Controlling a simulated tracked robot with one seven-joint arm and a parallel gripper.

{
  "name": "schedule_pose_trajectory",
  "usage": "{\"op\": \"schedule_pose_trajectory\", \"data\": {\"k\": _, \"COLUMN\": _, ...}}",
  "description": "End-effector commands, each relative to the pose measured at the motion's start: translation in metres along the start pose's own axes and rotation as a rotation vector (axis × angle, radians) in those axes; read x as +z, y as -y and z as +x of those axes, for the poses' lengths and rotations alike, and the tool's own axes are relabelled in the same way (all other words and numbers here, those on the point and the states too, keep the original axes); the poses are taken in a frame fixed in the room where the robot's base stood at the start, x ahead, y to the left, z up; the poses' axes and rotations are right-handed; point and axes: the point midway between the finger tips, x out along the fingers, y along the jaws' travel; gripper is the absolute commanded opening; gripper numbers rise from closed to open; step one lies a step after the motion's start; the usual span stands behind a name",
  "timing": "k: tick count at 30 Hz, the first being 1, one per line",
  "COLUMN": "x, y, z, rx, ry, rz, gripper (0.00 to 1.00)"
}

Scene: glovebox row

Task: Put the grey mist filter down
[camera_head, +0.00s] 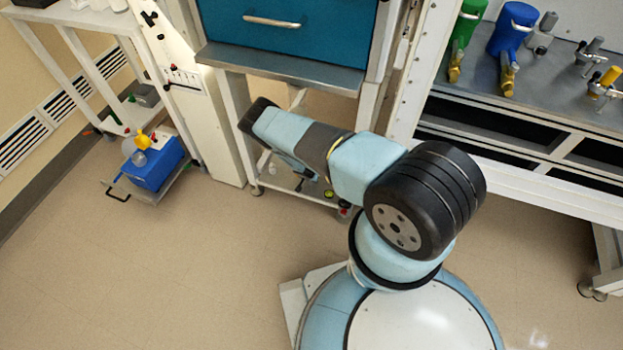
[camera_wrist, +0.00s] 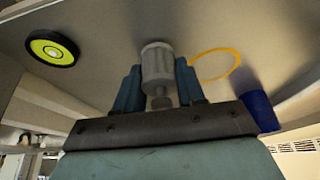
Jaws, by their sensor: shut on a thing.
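The grey mist filter (camera_wrist: 157,63) is a ribbed grey cylinder with a narrower neck, seen in the wrist view. My gripper (camera_wrist: 158,72) is shut on it, with one blue finger on each side. The filter shows against a pale shelf surface (camera_wrist: 110,28); I cannot tell whether it touches it.
A black disc with a yellow-green face (camera_wrist: 52,47), an orange ring (camera_wrist: 237,61) and a dark blue cup-like thing (camera_wrist: 259,109) are around the filter. Frame legs (camera_head: 237,125) stand beside my arm. A blue box (camera_head: 153,167) is on the left; the floor in front is clear.

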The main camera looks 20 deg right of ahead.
Motion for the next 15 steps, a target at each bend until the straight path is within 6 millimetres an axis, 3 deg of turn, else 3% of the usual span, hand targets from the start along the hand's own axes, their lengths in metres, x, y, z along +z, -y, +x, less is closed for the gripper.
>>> {"op": "schedule_pose_trajectory", "data": {"k": 12, "x": 0.0026, "y": -0.0003, "z": 0.0051, "rx": 0.001, "ry": 0.0, "rz": -0.002, "gripper": 0.05}}
{"op": "schedule_pose_trajectory", "data": {"k": 13, "x": 0.0024, "y": -0.0002, "z": 0.0048, "rx": 0.001, "ry": 0.0, "rz": -0.002, "gripper": 0.41}}
{"op": "schedule_pose_trajectory", "data": {"k": 15, "x": 0.0023, "y": -0.0002, "z": 0.0047, "rx": 0.001, "ry": 0.0, "rz": -0.002, "gripper": 0.48}}
